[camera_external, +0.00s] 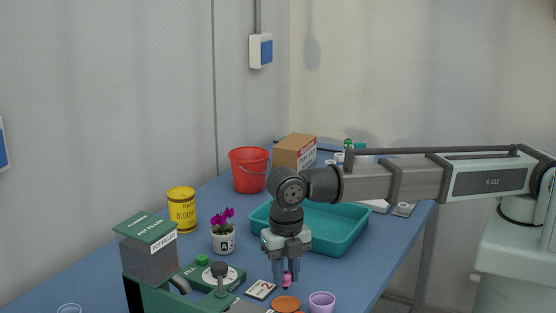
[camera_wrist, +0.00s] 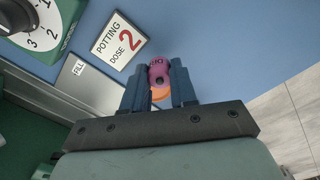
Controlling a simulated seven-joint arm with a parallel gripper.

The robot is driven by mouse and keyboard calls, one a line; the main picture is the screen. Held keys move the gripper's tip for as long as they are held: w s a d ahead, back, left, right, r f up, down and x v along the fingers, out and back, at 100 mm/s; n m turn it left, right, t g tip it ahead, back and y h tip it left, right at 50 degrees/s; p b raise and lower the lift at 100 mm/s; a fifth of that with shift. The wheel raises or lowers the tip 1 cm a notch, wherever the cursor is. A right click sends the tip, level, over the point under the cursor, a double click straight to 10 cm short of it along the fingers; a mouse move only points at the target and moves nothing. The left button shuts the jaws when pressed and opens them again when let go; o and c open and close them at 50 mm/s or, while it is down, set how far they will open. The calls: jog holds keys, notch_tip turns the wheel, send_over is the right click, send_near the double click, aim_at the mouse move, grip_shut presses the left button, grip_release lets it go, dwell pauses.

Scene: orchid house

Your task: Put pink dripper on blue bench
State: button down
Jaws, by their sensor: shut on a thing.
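The pink dripper (camera_external: 287,279) is small and sits between the fingertips of my gripper (camera_external: 286,272), low over the front part of the blue bench (camera_external: 345,278). In the wrist view, the pink dripper (camera_wrist: 157,72) lies between the two dark fingers of my gripper (camera_wrist: 158,84), which are shut on it. The blue bench (camera_wrist: 230,40) shows below and around it. I cannot tell whether the dripper touches the bench. Its lower end is partly hidden by the fingers.
An orange saucer (camera_external: 286,303) and a purple pot (camera_external: 321,303) are close by. A teal tray (camera_external: 340,238) stands behind my gripper. The green pot filler (camera_external: 150,250) and a "Potting dose 2" card (camera_external: 260,290) are to the left. Bare bench shows at right.

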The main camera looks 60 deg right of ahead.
aim_at(286, 272)
jog(key=shift+f, duration=0.35)
jog(key=shift+f, duration=0.1)
jog(key=c, duration=0.9)
grip_release()
notch_tip(286, 272, up, 12)
